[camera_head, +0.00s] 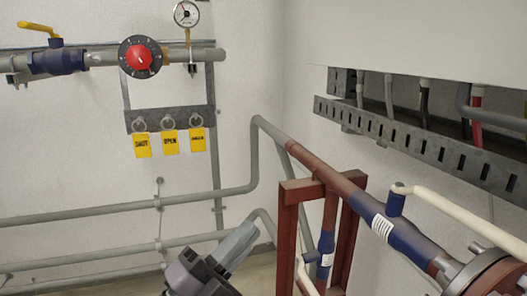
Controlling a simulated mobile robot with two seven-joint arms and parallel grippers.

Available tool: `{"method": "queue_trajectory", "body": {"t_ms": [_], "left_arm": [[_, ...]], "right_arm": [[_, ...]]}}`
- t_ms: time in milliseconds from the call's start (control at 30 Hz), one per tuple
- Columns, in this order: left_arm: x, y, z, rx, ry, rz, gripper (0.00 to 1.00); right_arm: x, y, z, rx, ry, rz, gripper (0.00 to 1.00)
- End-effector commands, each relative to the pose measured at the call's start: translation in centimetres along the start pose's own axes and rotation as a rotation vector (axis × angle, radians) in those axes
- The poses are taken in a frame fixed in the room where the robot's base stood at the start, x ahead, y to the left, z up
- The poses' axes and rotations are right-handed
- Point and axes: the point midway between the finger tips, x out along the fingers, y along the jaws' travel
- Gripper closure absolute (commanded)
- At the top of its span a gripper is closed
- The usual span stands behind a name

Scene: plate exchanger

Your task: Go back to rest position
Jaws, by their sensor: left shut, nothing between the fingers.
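My left gripper (236,244) shows at the bottom of the head view, left of centre. Its dark body is partly cut off by the lower edge, and its grey fingers point up and to the right. The fingers are shut with nothing between them. The gripper appears in front of the grey wall pipes and left of the red-brown frame (290,220); I cannot tell the exact gap. My right gripper is not in view.
A valve with a red knob (139,58), a yellow-handled blue valve (58,60) and a gauge (186,14) sit on the upper left pipe. Yellow tags (170,142) hang below. Blue-banded piping (385,222) and a slotted cable tray (420,148) occupy the right.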

Motion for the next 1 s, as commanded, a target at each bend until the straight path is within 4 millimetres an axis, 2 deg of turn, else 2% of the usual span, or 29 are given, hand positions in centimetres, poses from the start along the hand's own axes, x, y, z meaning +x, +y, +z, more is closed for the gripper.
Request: {"method": "queue_trajectory", "body": {"t_ms": [100, 200, 333, 467, 500, 600, 700, 833, 1000], "left_arm": [[-3.8, 2.8, 3.8, -0.219, -0.215, 0.040, 1.00], [-7.8, 5.6, 6.4, -0.394, -0.395, 0.069, 1.00], [-14.3, 9.5, 8.7, -0.609, -0.638, 0.106, 1.00], [-21.8, 13.2, 9.2, -0.811, -0.887, 0.140, 1.00], [-24.1, 14.2, 9.1, -0.868, -0.960, 0.147, 1.00], [-29.5, 16.3, 8.1, -0.990, -1.124, 0.164, 1.00], [-33.6, 17.6, 7.0, -1.076, -1.248, 0.173, 1.00], [-36.5, 18.4, 5.9, -1.139, -1.337, 0.176, 1.00], [-37.3, 18.6, 5.6, -1.156, -1.360, 0.176, 1.00]], "right_arm": [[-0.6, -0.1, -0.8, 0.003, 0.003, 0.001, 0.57], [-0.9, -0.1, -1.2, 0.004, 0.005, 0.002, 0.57], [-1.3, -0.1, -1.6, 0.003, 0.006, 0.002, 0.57], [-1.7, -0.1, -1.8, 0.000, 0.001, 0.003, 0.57], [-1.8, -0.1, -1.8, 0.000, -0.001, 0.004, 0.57], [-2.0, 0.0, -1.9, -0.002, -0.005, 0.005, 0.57], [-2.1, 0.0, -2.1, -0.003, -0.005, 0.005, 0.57], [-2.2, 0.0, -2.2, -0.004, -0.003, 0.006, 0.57], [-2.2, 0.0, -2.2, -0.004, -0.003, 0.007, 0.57]]}}
